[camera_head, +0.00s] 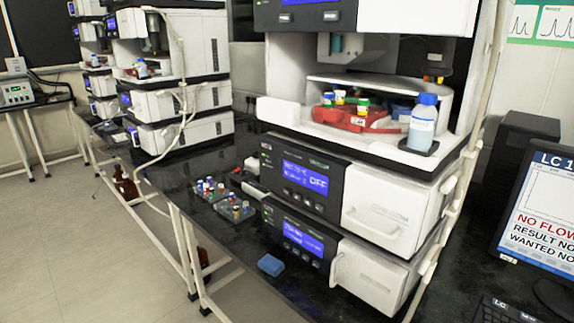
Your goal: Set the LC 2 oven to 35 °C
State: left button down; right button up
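A near column stack stands at centre right. Its middle module (385,217) has a blue display (306,180) with large letters that look like OFF, and small buttons below it. The module under it (370,275) has another blue display (303,237), its text too small to read. A second stack (185,100) stands farther back at left, with small blue displays on its modules. I cannot read a label that tells which stack is LC 2, or which module is an oven. Neither of my grippers is in view.
A red vial tray (350,120) and a blue-capped bottle (422,123) sit in the near stack's upper bay. Vial racks (233,209) and a blue block (271,265) lie on the black bench. A monitor headed LC 1 (545,205) stands at right. The floor at left (60,240) is clear.

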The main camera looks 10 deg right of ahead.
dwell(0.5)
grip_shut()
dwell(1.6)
